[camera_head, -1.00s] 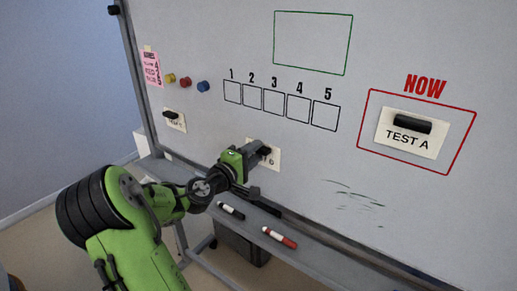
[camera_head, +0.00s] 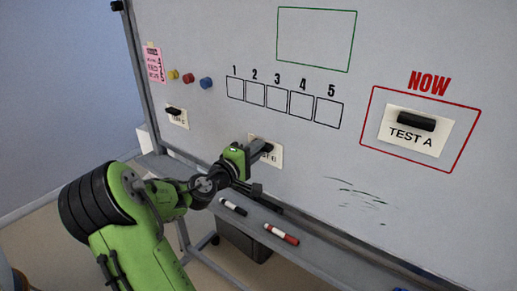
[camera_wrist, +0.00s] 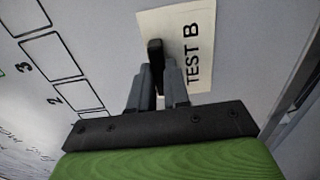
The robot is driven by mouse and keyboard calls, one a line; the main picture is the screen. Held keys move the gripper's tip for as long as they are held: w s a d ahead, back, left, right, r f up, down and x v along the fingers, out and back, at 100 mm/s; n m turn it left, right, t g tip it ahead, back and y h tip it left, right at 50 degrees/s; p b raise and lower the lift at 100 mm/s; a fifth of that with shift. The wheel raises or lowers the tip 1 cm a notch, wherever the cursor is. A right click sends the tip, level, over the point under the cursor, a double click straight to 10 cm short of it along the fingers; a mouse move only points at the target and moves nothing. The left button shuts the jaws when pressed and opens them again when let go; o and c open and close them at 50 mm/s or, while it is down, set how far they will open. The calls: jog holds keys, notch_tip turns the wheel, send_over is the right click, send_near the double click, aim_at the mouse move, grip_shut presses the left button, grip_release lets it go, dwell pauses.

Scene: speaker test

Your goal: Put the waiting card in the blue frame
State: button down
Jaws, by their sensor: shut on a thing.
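My gripper (camera_head: 264,149) is shut on the black handle (camera_wrist: 156,56) of the TEST B card (camera_head: 276,159), low on the whiteboard. In the wrist view the card (camera_wrist: 160,25) looks flat against or very close to the board; I cannot tell which. A TEST A card (camera_head: 391,127) with a black handle is inside the red frame (camera_head: 421,97) under NOW, at the right. Another card (camera_head: 180,121) with a black handle is at the left of the board, its lettering too small to read surely. A green frame (camera_head: 279,35) at the top is empty. I see no blue frame.
Several numbered black boxes (camera_head: 278,96) are empty. Yellow, red and blue magnets (camera_head: 206,82) and a pink note (camera_head: 155,65) are at the left. A black marker (camera_head: 233,208) and a red marker (camera_head: 281,234) lie on the tray below. Dark scribbles (camera_head: 357,190) mark the lower board.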

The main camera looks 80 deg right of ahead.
jog(key=shift+w+a, duration=0.1)
jog(key=b+v, duration=0.1)
jog(key=v, duration=0.5)
jog(key=shift+a, duration=0.35)
dwell(1.0)
